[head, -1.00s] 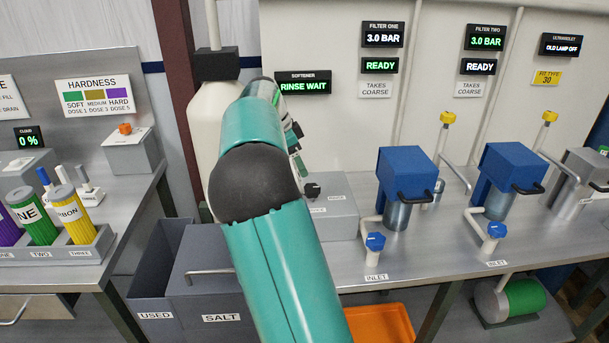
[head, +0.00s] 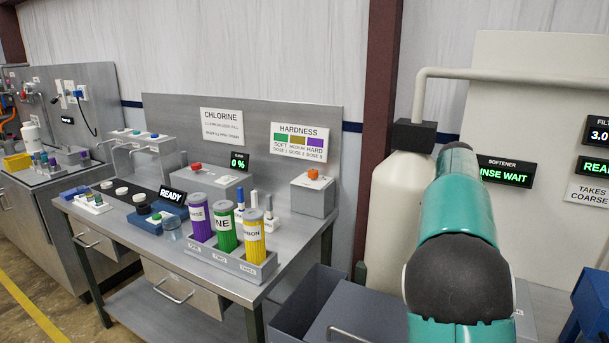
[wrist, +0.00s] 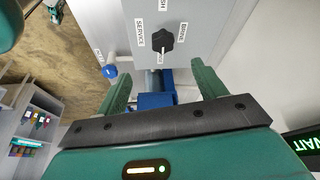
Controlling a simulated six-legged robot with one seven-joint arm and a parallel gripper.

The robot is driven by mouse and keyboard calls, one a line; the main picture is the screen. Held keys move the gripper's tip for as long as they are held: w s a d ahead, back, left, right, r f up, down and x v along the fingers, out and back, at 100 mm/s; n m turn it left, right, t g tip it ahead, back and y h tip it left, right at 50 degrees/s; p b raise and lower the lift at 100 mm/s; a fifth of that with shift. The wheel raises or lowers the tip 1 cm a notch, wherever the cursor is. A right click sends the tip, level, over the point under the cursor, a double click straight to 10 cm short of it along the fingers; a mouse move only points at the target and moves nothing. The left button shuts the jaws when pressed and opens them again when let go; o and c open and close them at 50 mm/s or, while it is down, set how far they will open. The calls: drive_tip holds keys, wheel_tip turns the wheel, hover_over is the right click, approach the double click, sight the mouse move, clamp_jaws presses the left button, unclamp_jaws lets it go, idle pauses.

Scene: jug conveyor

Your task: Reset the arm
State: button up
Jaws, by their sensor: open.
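My arm shows teal with a dark round joint at the right of the head view, in front of the white softener tank (head: 393,205). My gripper (wrist: 155,85) shows in the wrist view with its two green fingers spread apart and nothing between them. Beyond the fingers is a grey panel with a black knob (wrist: 167,45), labelled SERVICE and RINSE. A blue part (wrist: 155,99) shows behind the gap between the fingers. The gripper itself is hidden in the head view.
A steel bench (head: 140,218) at the left holds purple, green and yellow cylinders in a grey rack (head: 226,264). The softener display (head: 505,172) partly reads RINSE WAIT. A grey bin (head: 305,295) stands low beside the tank. Open floor (head: 25,270) lies at the far left.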

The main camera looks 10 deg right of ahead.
drive_tip(key=s+a+r+n+t+y, duration=0.1)
drive_tip(key=s+a+n+t+y, duration=0.1)
drive_tip(key=s+a+n, duration=0.6)
drive_tip(key=s+a+r+n+t+y, duration=0.1)
drive_tip(key=s+a+r+n+t, duration=0.25)
drive_tip(key=a, duration=0.65)
drive_tip(key=s+a+f+n+t, duration=0.1)
drive_tip(key=s+a+f+n, duration=0.3)
drive_tip(key=s+a+n, duration=0.1)
drive_tip(key=s+a+f+n+y, duration=0.1)
drive_tip(key=s+a+f+n, duration=0.3)
drive_tip(key=s+a, duration=0.3)
drive_tip(key=s+n, duration=0.1)
drive_tip(key=s, duration=0.2)
drive_tip(key=shift+a+t, duration=0.3)
drive_tip(key=shift+t, duration=0.05)
